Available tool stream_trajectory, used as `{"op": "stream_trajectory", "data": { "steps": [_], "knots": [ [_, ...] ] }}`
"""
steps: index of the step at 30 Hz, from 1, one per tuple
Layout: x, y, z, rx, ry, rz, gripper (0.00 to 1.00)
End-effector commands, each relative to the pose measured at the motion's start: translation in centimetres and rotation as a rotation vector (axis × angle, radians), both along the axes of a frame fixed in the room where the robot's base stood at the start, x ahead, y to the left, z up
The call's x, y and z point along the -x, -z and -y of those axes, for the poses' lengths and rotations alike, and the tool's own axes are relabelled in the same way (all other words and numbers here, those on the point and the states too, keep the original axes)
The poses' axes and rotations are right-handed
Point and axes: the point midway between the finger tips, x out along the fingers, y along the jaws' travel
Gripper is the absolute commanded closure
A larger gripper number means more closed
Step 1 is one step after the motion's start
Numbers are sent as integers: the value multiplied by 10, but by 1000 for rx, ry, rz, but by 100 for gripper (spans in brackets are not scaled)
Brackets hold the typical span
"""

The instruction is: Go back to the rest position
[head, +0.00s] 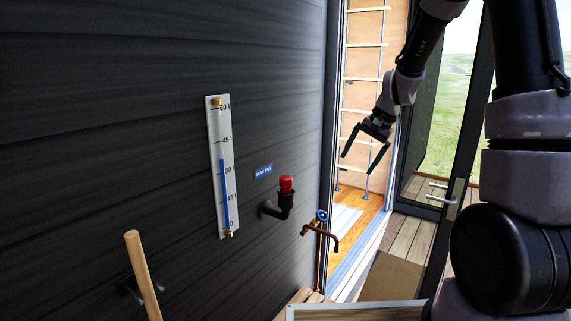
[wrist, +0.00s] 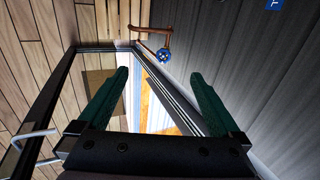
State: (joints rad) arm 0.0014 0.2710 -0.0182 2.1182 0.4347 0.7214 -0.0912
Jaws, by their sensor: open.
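My gripper (head: 364,159) is at the end of my raised arm, in front of the open doorway in the head view. Its two dark green fingers are spread apart with nothing between them. The fingers also show in the wrist view (wrist: 158,88), wide open and empty. A copper tap with a blue handle (head: 321,216) sticks out from the dark wall, below and left of my gripper and apart from it. The tap also shows in the wrist view (wrist: 164,55), beyond the fingertips.
The dark wall (head: 120,80) carries a level gauge (head: 222,165), a blue label (head: 263,172) and a black pipe with a red cap (head: 286,184). A wooden handle (head: 142,272) stands at lower left. A ladder (head: 363,80) is inside the doorway. A glass door (head: 455,170) stands open at right.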

Motion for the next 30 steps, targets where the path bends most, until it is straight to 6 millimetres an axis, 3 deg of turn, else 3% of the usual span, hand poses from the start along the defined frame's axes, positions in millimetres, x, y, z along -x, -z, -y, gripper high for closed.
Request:
{"op": "stream_trajectory", "data": {
  "steps": [1, 6, 15, 22, 30],
  "knots": [
    [10, -22, 0, 7, -11, 30, 0],
    [47, -75, 3, 37, -49, 107, 0],
    [124, -145, 10, 107, -98, 242, 0],
    [186, -177, 18, 170, -121, 344, 0],
    [238, -189, 27, 232, -132, 428, 0]
  ]
}}
